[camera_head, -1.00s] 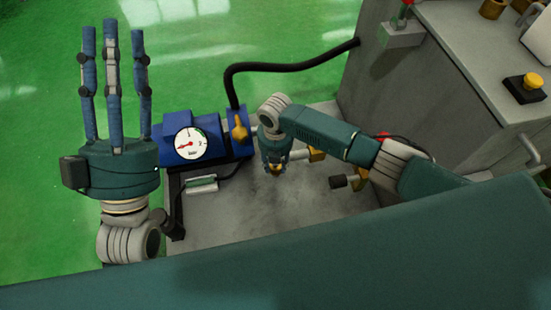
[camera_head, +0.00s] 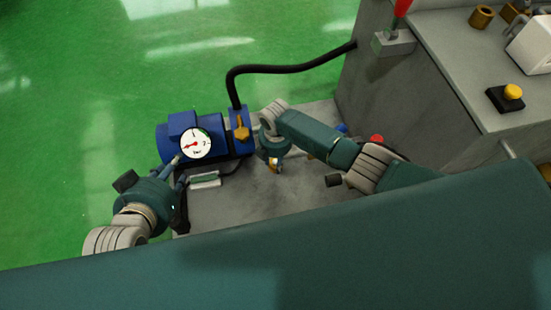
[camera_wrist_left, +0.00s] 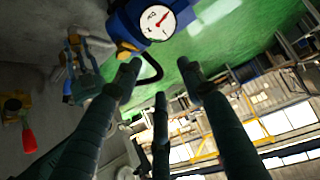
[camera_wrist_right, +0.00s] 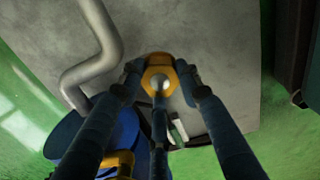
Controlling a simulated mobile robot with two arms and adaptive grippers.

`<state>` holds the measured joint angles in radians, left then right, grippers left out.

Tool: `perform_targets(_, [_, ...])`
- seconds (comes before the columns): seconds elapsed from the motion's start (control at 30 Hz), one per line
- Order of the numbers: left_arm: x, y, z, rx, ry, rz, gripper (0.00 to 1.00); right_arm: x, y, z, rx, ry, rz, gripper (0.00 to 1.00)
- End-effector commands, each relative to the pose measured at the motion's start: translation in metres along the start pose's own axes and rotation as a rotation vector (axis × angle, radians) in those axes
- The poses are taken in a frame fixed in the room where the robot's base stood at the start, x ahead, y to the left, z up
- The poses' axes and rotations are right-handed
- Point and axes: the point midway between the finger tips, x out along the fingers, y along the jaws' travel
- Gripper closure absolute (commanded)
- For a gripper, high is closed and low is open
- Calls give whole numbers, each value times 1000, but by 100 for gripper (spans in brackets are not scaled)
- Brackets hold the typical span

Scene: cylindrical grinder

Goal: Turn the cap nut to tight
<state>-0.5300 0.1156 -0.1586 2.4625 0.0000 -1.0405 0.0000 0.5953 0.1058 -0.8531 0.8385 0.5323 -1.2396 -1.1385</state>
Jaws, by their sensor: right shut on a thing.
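The cap nut (camera_wrist_right: 160,68) is brass-yellow, with a hexagonal base and a rounded, shiny dome. In the right wrist view it lies between the fingers of my right gripper (camera_wrist_right: 158,84), which is shut on it from several sides. In the head view my right gripper (camera_head: 274,153) points down over the grey plate, and only a bit of the nut (camera_head: 274,167) shows beneath it. My left gripper (camera_head: 180,170) is at the left, by the blue pump, with its fingers pointing toward it. In the left wrist view (camera_wrist_left: 160,85) its fingers are spread and empty.
The blue pump (camera_head: 170,141) carries a white gauge (camera_head: 196,143) with a red needle, and a brass valve (camera_head: 241,128) beside it. A black hose (camera_head: 275,68) runs to the grey machine cabinet (camera_head: 400,110). A grey pipe (camera_wrist_right: 90,75) passes near the nut. Green floor is free behind.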

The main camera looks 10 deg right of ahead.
Motion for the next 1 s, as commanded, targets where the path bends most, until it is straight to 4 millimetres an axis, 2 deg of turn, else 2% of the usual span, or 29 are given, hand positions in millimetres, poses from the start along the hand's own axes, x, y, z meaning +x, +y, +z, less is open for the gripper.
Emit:
perform_targets(0.1, [-5,-2,19,-1,-82,-5,60,-1,-1,0,56,-1,-3,92])
perform_targets(0.3, [-10,-4,39,-3,-160,-8,60,0,0,0,110,-1,-1,92])
perform_targets(0.8, [-12,-5,46,-3,-186,-10,60,0,0,0,129,0,-1,92])
perform_targets(0.83, [-12,-5,46,-3,-186,-10,60,0,0,0,129,0,-1,64])
perform_targets(0.9, [-12,-5,46,-3,-186,-10,60,0,0,0,129,0,-1,50])
perform_targets(0.93, [-12,-5,46,-3,-186,-10,60,0,0,0,129,0,-1,47])
perform_targets(1.0, [-12,-5,46,-3,-185,-10,60,0,0,0,128,0,-1,47])
